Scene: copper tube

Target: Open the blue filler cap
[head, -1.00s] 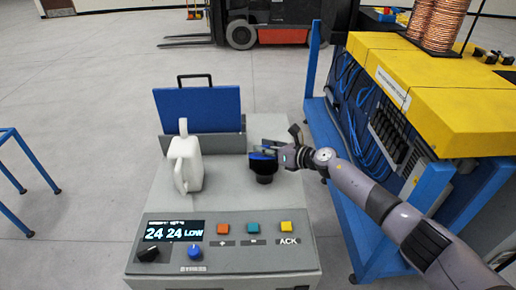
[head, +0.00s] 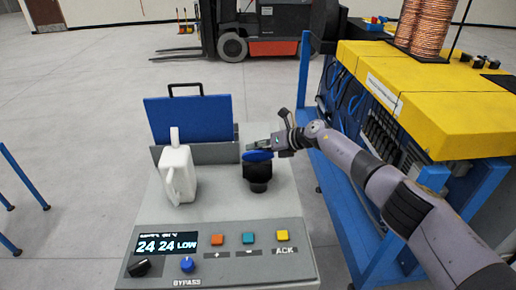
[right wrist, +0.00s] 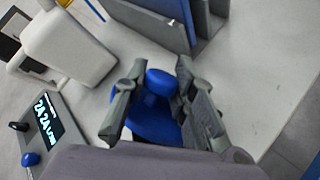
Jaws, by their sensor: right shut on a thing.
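The blue filler cap (head: 257,156) is at the black filler neck (head: 258,176) on top of the grey machine. In the head view the cap's lower edge meets the neck's top; I cannot tell whether it is still seated. My right gripper (head: 262,146) reaches in from the right and is shut on the cap. In the right wrist view the cap (right wrist: 157,118) sits between the two fingers (right wrist: 155,95), one on each side of its raised part. My left gripper is not in view.
A white jug (head: 176,176) stands left of the neck. A blue panel with a handle (head: 188,120) rises behind it. The control panel (head: 215,252) with display and buttons is in front. A blue and yellow rack (head: 425,100) stands close on the right.

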